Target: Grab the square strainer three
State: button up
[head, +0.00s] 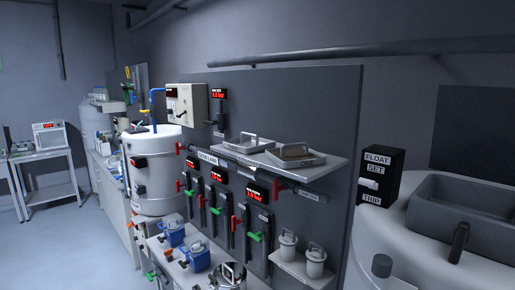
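Two flat square pieces with arched handles, which look like square strainers, lie side by side on a metal wall shelf (322,171). The right one (292,162) carries a label that reads ONE. The left one (247,146) is pale metal, and I can read no number on it. I see no strainer marked three. My gripper does not show in the head view.
A dark panel behind the shelf holds red displays and coloured valve handles. Two lidded canisters (316,263) stand on a lower shelf. A white tank (155,170) is at left, a grey basin (470,210) and FLOAT SET box (379,177) at right. Floor at far left is clear.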

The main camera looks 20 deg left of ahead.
aim_at(251, 143)
jog(key=i+j, duration=0.15)
jog(key=j, duration=0.3)
jog(key=i+j+z, duration=0.1)
jog(key=j, duration=0.4)
jog(key=i+j, duration=0.15)
jog(key=j, duration=0.3)
jog(key=i+j+z, duration=0.1)
jog(key=j, duration=0.4)
jog(key=i+j+z, duration=0.1)
jog(key=j, duration=0.35)
